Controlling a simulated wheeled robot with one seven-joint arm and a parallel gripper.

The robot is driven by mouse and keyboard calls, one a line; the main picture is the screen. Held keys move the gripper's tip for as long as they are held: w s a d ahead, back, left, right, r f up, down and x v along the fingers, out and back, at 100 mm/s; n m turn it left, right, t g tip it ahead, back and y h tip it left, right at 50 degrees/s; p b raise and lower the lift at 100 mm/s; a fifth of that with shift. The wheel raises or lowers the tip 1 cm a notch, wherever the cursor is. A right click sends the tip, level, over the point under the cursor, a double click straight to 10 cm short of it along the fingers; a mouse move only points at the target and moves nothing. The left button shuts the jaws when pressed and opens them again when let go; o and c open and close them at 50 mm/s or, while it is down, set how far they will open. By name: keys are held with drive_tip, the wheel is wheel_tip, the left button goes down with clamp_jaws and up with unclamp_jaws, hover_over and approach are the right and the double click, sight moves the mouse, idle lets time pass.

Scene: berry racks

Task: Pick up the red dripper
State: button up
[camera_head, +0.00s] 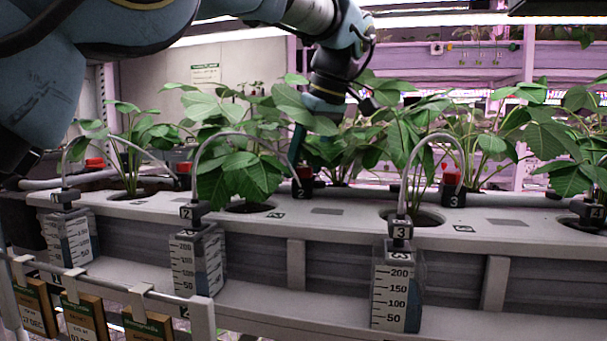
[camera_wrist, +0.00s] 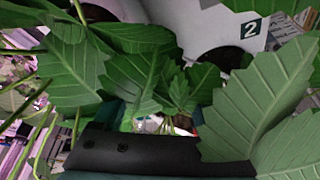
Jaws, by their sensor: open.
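Several red-topped drippers on black holders stand along the back of the white gutter (camera_head: 340,225). One red dripper (camera_head: 304,174), on a holder marked 2, is just below my gripper (camera_head: 298,152). Others are the far-left one (camera_head: 95,162), the left one (camera_head: 183,168) and the right one marked 3 (camera_head: 452,173). My gripper points down among the leaves, open, its teal finger close to the middle dripper; whether it touches cannot be told. In the wrist view, leaves cover most of the fingers, and the dripper is largely hidden.
Leafy plants (camera_head: 240,165) crowd around my gripper, and leaves (camera_wrist: 150,75) fill the wrist view. Curved white tubes (camera_head: 415,160) arch over the gutter to clear measuring containers (camera_head: 397,292) at its front. Hanging tags (camera_head: 85,318) are at lower left.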

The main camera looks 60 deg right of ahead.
drive_tip(key=shift+c, duration=0.2)
clamp_jaws()
idle(0.3)
